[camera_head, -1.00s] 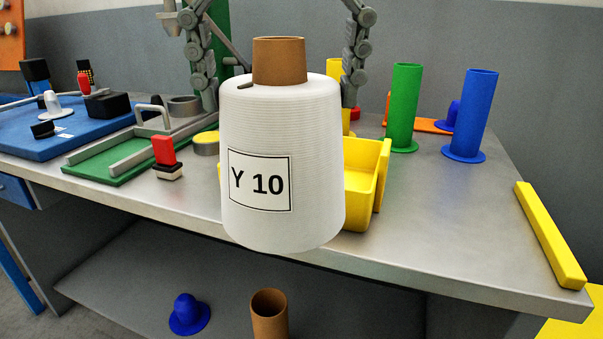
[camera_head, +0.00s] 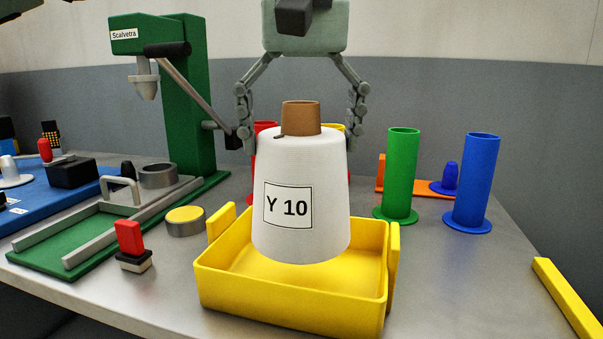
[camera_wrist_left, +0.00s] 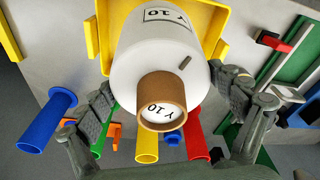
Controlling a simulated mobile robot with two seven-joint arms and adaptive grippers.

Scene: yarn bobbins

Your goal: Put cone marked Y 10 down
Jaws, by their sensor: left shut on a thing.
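The white cone marked Y 10 (camera_head: 301,190) has a brown core tube on top and stands upright. My left gripper (camera_head: 300,148) is shut on it, with one finger on each side of its upper part. The cone is over the yellow tray (camera_head: 290,306), with its lower end within the tray's outline. I cannot tell whether its base touches the tray floor. In the left wrist view the cone (camera_wrist_left: 140,65) sits between the fingers, its core end marked Y 10 facing the camera. My right gripper is not in view.
Green (camera_head: 400,175) and blue (camera_head: 473,180) tubes on round bases stand to the right. Red and yellow tubes are partly hidden behind the cone. A green press (camera_head: 185,110), a red-handled stamp (camera_head: 131,245) and a round yellow-topped tin (camera_head: 185,221) are on the left. A yellow bar (camera_head: 566,298) lies at right.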

